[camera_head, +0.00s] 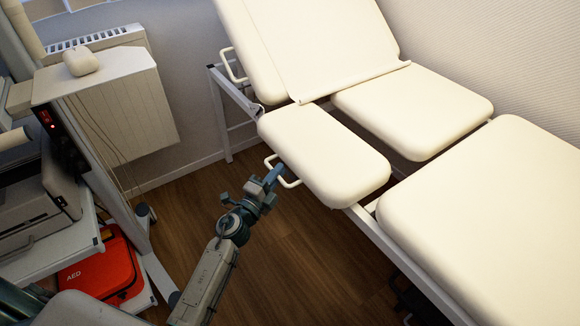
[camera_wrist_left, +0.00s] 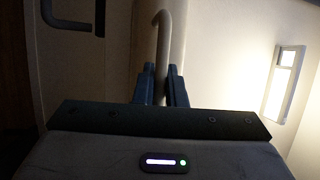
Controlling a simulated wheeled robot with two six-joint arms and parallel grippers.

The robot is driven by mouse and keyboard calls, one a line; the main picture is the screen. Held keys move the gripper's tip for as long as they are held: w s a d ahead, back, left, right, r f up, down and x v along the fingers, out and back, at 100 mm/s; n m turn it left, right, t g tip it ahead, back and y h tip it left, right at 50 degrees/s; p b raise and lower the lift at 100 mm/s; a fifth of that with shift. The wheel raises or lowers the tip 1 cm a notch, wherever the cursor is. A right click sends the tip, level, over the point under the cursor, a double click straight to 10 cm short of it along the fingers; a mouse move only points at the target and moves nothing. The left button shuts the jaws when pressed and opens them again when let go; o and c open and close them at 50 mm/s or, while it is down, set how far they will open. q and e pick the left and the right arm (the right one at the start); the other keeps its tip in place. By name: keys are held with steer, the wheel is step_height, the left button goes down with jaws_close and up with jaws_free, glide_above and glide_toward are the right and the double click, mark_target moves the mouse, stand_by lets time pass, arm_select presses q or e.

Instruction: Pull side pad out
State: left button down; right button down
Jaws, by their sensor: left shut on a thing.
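The side pad (camera_head: 325,155) is a cream cushion beside the treatment table, and a gap parts it from the pad behind. A pale bar handle (camera_head: 290,184) sticks out from its front left edge. My left gripper (camera_head: 273,174) is shut on this handle. In the left wrist view the handle (camera_wrist_left: 164,40) rises between the two blue fingers of the left gripper (camera_wrist_left: 161,88). The fingers hide part of the bar. My right gripper is in neither view.
The table's other pads (camera_head: 490,200) lie to the right and behind. A second handle (camera_head: 232,68) sits on the left of the backrest. A cart with a red AED case (camera_head: 98,268) stands at left. The wooden floor (camera_head: 300,260) in front of the side pad is clear.

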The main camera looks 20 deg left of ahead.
arm_select(q)
steer(key=s+a+b, duration=0.2)
steer(key=s+a, duration=0.4)
steer(key=s, duration=0.1)
steer(key=shift+s, duration=0.4)
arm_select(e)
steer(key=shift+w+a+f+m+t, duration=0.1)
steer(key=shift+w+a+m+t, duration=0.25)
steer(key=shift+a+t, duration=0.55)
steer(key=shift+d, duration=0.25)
arm_select(q)
steer(key=c, duration=1.5)
jaws_free()
